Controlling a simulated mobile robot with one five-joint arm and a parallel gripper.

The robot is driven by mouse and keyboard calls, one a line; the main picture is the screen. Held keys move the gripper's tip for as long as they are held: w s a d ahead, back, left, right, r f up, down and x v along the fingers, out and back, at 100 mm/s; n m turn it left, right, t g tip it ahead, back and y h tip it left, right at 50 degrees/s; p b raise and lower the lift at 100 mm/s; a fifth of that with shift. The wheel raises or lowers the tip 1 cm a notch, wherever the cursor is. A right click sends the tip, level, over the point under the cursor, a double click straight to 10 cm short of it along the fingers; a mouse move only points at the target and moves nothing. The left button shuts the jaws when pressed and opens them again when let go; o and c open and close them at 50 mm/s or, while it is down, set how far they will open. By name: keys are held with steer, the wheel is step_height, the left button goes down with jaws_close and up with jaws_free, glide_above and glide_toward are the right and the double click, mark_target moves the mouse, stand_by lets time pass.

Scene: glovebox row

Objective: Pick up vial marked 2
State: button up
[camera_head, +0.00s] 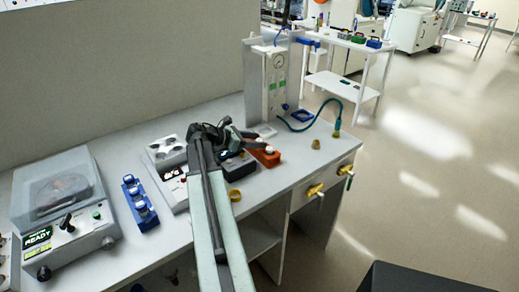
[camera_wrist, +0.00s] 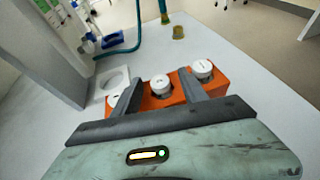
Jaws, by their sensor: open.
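An orange rack (camera_wrist: 222,90) holds capped vials in the wrist view; it also shows at the far part of the bench in the head view (camera_head: 267,158). A white-capped vial (camera_wrist: 161,84) stands in the middle, another (camera_wrist: 202,69) at the right, and a third cap (camera_wrist: 114,100) is partly hidden at the left. The marks on the caps are too small to read, so I cannot tell which is vial 2. My gripper (camera_wrist: 160,78) is open and empty, with its fingers on either side of the middle vial, apart from its cap.
A blue rack (camera_head: 143,221) with white-capped vials stands left, beside a centrifuge-like machine (camera_head: 60,200). A panel stand (camera_head: 275,85) and teal hose (camera_head: 318,118) are behind. A yellow ring (camera_head: 235,195) lies near the front edge.

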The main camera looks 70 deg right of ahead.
jaws_close()
steer(key=shift+r, duration=0.2)
step_height(320, 180, up, 10)
steer(key=p, duration=1)
steer(key=shift+f, duration=0.15)
